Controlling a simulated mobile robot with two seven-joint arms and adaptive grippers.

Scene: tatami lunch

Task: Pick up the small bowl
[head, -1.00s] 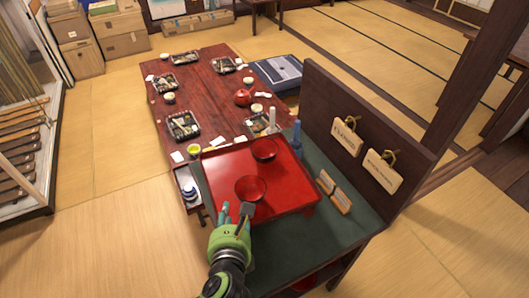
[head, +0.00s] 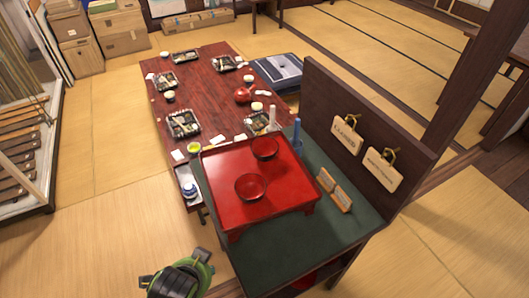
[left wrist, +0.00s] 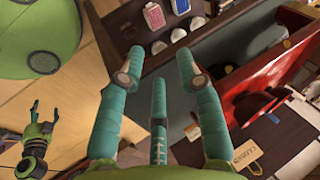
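Two red-rimmed, dark bowls stand on a red footed tray (head: 285,200) in the head view. The near bowl (head: 251,187) sits towards the front left of the tray, the far bowl (head: 265,148) near its back. They look alike in size. My left gripper (left wrist: 165,65) has its teal fingers spread with nothing between them in the left wrist view. In the head view only a green and black part of an arm shows at the bottom left, clear of the tray; its fingers are hidden. My right gripper (left wrist: 42,110) shows small in the left wrist view, fingers apart and empty.
The tray stands on a green-topped counter (head: 345,215) with a dark upright panel (head: 325,95) bearing hanging signs behind it. A blue bottle (head: 297,132) stands by the tray. A low red table (head: 210,90) with lunch settings lies beyond. Open floor is at the left.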

